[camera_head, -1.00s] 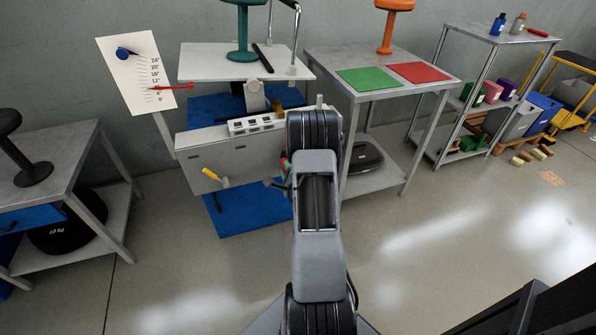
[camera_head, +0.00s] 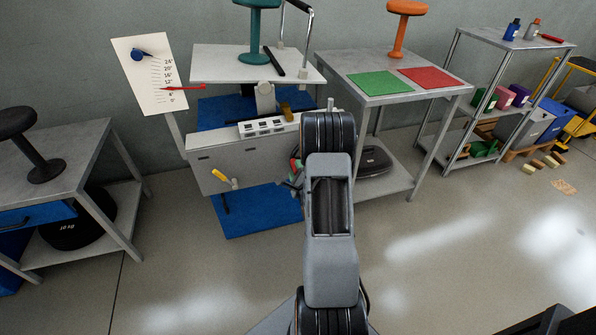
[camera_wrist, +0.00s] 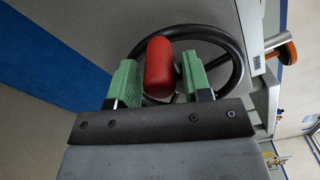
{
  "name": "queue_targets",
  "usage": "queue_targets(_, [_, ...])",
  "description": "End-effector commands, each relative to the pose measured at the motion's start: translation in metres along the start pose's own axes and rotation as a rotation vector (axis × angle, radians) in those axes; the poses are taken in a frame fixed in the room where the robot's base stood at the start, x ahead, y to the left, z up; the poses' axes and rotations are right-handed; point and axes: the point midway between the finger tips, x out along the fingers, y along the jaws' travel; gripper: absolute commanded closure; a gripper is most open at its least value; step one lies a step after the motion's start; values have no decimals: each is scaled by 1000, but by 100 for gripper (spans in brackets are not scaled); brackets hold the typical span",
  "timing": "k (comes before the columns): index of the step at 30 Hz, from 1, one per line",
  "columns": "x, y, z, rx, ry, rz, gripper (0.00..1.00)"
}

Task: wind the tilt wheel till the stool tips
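In the wrist view, the black tilt wheel (camera_wrist: 236,62) stands ahead with a red knob (camera_wrist: 160,66) on its rim. My gripper (camera_wrist: 158,76) is open, its green fingers on either side of the red knob, with a visible gap at each side. In the head view my arm hides the wheel and most of the gripper. The teal stool (camera_head: 257,25) stands upright on the light tilt plate (camera_head: 215,62), its top cut off by the frame. A white scale board (camera_head: 150,80) has a red pointer (camera_head: 182,88) near its low marks.
A table with green (camera_head: 380,85) and red (camera_head: 432,77) mats and an orange stool (camera_head: 403,28) stands right of the rig. A grey table (camera_head: 75,150) with a black stool (camera_head: 32,150) is at left. A yellow-handled lever (camera_head: 220,175) is on the rig's front. The floor (camera_head: 440,240) at front right is clear.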

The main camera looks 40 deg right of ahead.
Motion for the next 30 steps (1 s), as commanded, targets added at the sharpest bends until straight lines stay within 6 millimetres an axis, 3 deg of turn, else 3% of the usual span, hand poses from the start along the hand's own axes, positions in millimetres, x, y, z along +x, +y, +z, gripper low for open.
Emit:
queue_targets(3, [0,0,0,0,0,0,46])
queue_targets(14, [-10,0,-1,0,2,2,46])
queue_targets(30, [-117,-5,1,1,5,5,46])
